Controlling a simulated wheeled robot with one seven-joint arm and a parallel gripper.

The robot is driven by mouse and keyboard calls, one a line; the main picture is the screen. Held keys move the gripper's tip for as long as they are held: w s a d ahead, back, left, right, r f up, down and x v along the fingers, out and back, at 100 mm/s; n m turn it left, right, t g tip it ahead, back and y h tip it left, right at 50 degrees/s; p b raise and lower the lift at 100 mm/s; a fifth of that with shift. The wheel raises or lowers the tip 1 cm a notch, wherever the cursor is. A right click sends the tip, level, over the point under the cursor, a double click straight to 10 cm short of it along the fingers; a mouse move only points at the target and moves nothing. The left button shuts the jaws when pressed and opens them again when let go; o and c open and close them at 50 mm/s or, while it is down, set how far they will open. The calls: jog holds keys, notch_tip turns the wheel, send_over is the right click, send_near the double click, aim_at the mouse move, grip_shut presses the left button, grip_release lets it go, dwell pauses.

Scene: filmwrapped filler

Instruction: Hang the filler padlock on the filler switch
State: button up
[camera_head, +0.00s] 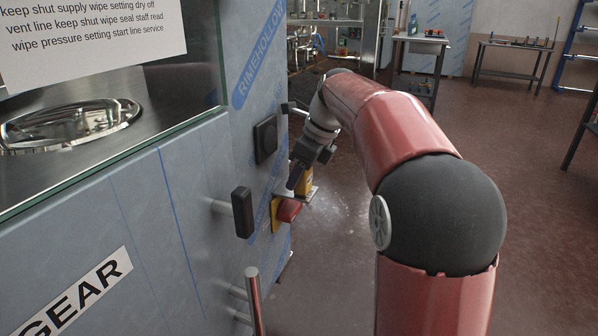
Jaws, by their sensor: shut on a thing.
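The filler switch (289,210) is a red handle on a yellow plate, low on the right-hand edge of the film-covered filler panel. My gripper (301,178) reaches down beside the panel, just above the switch. It is shut on a small yellow body, which I take as the padlock (305,183). A light metal piece shows between the padlock and the red handle; I cannot tell whether it is the shackle or part of the switch. Whether the padlock touches the switch is also unclear. The dark fingers hide part of the padlock.
A black handle (242,212) juts from the panel left of the switch, and a black box (265,139) sits above it. A metal bar handle (254,300) stands lower down. The floor (345,260) right of the panel is clear; benches stand far back.

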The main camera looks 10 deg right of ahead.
jog(key=shift+f, duration=0.15)
jog(key=o, duration=1.2)
jog(key=shift+o, duration=0.2)
jog(key=p+v, duration=0.2)
jog(key=v, duration=0.6)
jog(key=s+a+f+n+h, duration=0.1)
jog(key=s+n, duration=0.6)
jog(key=s, duration=0.2)
jog(key=s+f+n+t+h, duration=0.1)
jog(key=s+f+n, duration=0.5)
jog(key=s+n, duration=0.3)
jog(key=s+f+n+t+h, duration=0.1)
jog(key=s+f+n, duration=0.6)
jog(key=s+n, duration=0.2)
jog(key=shift+s+a+t+h, duration=0.25)
jog(key=shift+a+t+h, duration=0.15)
